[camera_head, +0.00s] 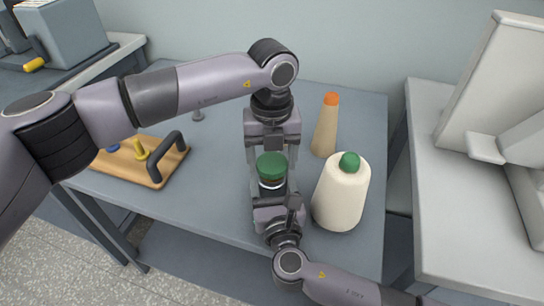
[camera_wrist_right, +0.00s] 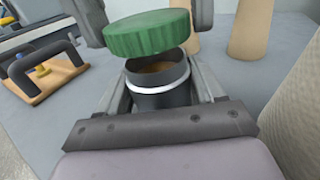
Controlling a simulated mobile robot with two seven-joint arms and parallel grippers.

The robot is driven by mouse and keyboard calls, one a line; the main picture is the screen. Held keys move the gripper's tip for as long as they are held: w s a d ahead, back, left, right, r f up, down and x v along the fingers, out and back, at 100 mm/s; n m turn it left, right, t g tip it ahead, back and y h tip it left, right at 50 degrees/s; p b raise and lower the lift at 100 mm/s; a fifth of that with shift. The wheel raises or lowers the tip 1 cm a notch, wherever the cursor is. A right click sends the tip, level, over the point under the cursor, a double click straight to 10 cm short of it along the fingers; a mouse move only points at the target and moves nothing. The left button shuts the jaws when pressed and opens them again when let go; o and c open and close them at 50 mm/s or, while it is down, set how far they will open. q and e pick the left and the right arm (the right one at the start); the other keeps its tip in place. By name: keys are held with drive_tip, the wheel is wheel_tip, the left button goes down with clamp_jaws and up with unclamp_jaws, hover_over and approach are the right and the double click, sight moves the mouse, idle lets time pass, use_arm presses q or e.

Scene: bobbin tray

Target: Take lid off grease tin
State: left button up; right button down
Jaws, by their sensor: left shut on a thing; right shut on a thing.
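The green ribbed lid (camera_head: 271,164) is off the dark grease tin (camera_head: 272,184), a little above it. In the right wrist view the lid (camera_wrist_right: 150,34) is slightly tilted, with a gap below it. The open mouth of the tin (camera_wrist_right: 158,98), with its white band, shows brown grease inside. My left gripper (camera_head: 271,160) comes from the far side and is shut on the lid, a finger on each side. My right gripper (camera_head: 273,190) comes from the near side and is shut around the tin's body. The tin's base is hidden.
A cream cone with a green top (camera_head: 341,195) stands close to the right of my right gripper. A slimmer tan cone with an orange tip (camera_head: 326,125) stands behind it. A wooden tray with a black handle (camera_head: 143,172) lies at left. Grey table (camera_head: 215,205) is bare between.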

sight(272, 163)
use_arm(q)
drive_tip(key=shift+r, duration=1.9)
use_arm(e)
drive_tip(key=shift+c, duration=0.3)
unclamp_jaws()
